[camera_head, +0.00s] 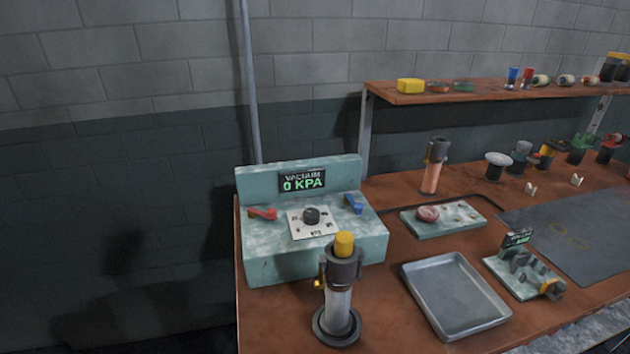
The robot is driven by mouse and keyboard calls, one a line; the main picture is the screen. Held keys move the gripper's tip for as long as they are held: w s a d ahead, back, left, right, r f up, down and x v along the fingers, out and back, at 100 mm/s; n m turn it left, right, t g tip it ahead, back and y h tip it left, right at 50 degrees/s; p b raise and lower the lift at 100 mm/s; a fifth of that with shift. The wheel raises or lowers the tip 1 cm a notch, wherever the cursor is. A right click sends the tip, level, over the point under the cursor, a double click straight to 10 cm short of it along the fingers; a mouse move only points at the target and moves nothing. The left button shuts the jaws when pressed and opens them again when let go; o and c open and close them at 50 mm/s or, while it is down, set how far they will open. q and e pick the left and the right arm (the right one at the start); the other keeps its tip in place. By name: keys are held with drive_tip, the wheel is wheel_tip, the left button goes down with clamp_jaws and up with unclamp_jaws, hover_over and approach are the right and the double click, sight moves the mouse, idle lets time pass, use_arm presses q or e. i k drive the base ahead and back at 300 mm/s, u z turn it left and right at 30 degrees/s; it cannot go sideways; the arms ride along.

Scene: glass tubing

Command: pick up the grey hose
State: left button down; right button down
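I cannot clearly make out a grey hose in the head view. A thin dark line (474,195) curves on the bench behind a teal plate, but I cannot tell whether it is a hose. A teal vacuum unit (260,266) stands at the bench's left end, its display reading 0 KPA. It has a red lever (263,213), a blue lever (353,204) and a dark knob (311,215). Neither of my grippers is in view.
A clear cylinder with a yellow top (338,305) stands upright at the front of the bench (390,318). An empty metal tray (455,293), a teal plate (463,220) and a dark mat (575,237) lie right of it. A shelf (480,94) holds small items.

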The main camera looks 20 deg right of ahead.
sight(336, 321)
drive_tip(key=k, duration=0.5)
drive_tip(key=u, duration=2)
drive_tip(key=i, duration=1.35)
drive_tip(key=z, duration=3.15)
